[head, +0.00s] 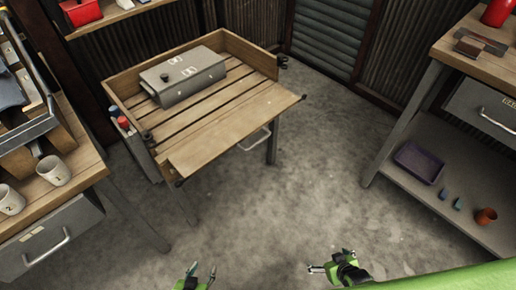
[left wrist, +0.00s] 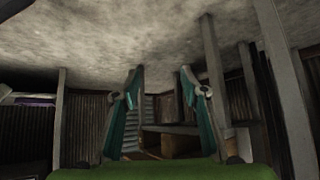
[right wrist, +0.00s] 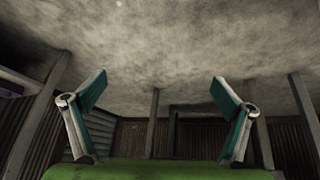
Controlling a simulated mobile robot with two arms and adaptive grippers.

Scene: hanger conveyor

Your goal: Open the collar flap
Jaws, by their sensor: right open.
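The wooden collar (head: 125,77) stands on a table, with raised walls at the back and sides. Its wide front board, the collar flap (head: 225,133), lies outward at the near side, flat or slightly sloped; I cannot tell which. Small dark fittings sit at its near corners. My left gripper (head: 201,272) is at the bottom edge of the head view, away from the flap, its fingers apart and empty in the left wrist view (left wrist: 162,82). My right gripper (head: 318,268) is further right, also away from the flap, wide open and empty in the right wrist view (right wrist: 160,88).
A grey box (head: 183,78) sits inside the collar. Red and blue-topped items (head: 123,122) stand in a holder at its left side. A bench with cups (head: 53,172) is at left. A shelved bench (head: 470,70) is at right. The concrete floor between (head: 310,170) is clear.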

